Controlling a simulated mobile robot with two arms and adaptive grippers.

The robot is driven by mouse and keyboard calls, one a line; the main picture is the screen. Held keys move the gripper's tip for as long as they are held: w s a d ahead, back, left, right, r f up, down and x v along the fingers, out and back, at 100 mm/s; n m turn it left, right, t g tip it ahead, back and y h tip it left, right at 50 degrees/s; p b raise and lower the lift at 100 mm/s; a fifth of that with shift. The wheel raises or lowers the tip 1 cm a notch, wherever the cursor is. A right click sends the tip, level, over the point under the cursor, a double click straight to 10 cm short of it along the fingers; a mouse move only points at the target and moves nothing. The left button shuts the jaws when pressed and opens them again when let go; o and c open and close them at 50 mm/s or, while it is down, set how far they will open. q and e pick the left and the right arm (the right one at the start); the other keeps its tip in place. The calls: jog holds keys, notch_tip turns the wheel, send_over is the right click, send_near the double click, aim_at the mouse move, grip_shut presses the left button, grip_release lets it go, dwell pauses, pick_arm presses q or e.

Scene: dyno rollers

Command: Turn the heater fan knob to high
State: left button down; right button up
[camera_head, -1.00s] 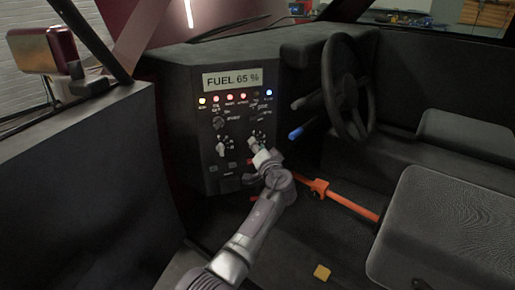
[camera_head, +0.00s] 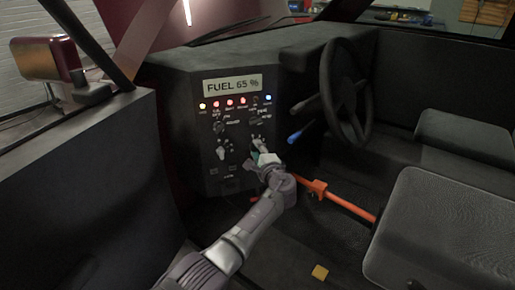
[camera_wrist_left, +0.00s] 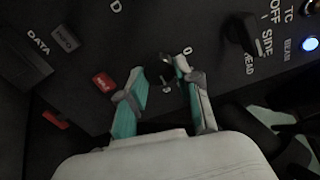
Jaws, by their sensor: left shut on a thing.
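A dark control panel (camera_head: 206,150) under the fuel display carries several knobs. My left gripper (camera_head: 262,153) is at the lower right knob of this panel. In the left wrist view a dark round knob (camera_wrist_left: 163,66) sits between the two teal fingers of the left gripper (camera_wrist_left: 161,77), which is shut on it. A "0" mark shows just beyond the knob. The knob's pointer is too dark to tell its setting, and no heater label is readable. Another knob (camera_head: 222,152) is to the left on the panel. My right gripper is not in view.
A steering wheel (camera_head: 344,88) and a blue-tipped stalk (camera_head: 295,137) are right of the panel. An orange bar (camera_head: 345,203) runs behind my left wrist towards the seat (camera_head: 445,235). A red button (camera_wrist_left: 103,82) and another dark knob (camera_wrist_left: 240,36) flank the held knob.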

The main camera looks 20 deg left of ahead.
pick_arm(q)
jog(key=shift+m+p, duration=0.5)
jog(key=shift+m, duration=1)
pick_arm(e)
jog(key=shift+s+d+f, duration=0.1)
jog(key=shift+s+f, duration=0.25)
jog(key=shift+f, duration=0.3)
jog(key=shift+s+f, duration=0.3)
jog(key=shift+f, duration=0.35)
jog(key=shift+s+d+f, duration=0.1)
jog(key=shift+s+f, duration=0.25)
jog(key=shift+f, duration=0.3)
pick_arm(q)
jog(key=c, duration=0.8)
grip_release()
jog(key=shift+f, duration=0.1)
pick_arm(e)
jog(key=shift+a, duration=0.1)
pick_arm(q)
jog(key=v, duration=1.2)
jog(key=shift+d, duration=0.15)
